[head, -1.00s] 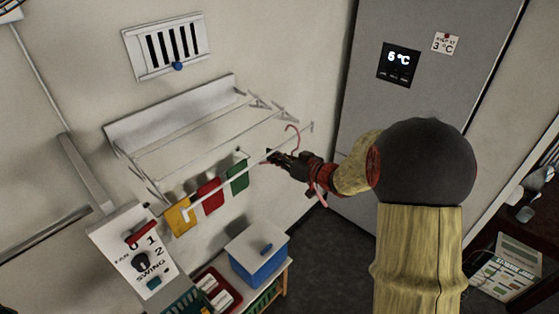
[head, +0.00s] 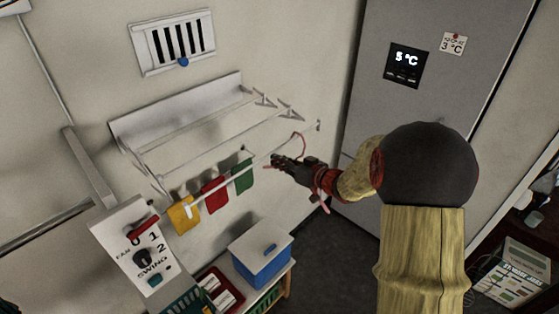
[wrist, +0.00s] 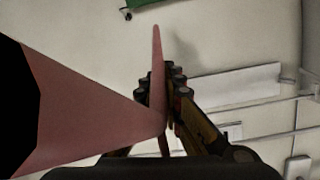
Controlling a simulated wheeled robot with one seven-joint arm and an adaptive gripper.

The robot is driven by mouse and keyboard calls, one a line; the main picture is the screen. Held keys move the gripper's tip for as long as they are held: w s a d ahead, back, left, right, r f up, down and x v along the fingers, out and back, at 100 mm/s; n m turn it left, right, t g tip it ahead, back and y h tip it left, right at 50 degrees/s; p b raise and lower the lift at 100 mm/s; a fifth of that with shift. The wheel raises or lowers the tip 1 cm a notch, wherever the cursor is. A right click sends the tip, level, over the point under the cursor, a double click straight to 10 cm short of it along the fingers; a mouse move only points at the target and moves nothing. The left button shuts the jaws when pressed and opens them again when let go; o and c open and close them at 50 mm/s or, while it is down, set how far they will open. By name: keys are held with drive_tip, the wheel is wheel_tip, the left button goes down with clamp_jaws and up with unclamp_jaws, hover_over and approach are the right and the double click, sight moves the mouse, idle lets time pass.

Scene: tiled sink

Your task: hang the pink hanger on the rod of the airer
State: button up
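The pink hanger (head: 301,142) is at my gripper (head: 278,164), near the right end of the airer's front rod (head: 256,166). Its hook overlaps the rod in the head view; I cannot tell whether it is over the rod or beside it. More pink shows by my wrist. In the wrist view the hanger (wrist: 85,110) fills the left side, narrowing to a strip that runs up by the fingertips. My gripper (wrist: 170,80) looks shut on the hanger there. The white airer (head: 180,108) is fixed to the wall.
Yellow (head: 184,216), red (head: 214,194) and green (head: 242,176) cloths hang along the airer's front. A blue box with a white lid (head: 262,262) stands below. A fan switch panel (head: 135,248) is at lower left. A grey fridge (head: 385,125) stands to the right.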

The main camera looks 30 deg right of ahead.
drive_tip(key=o, duration=0.4)
drive_tip(key=v, duration=1.2)
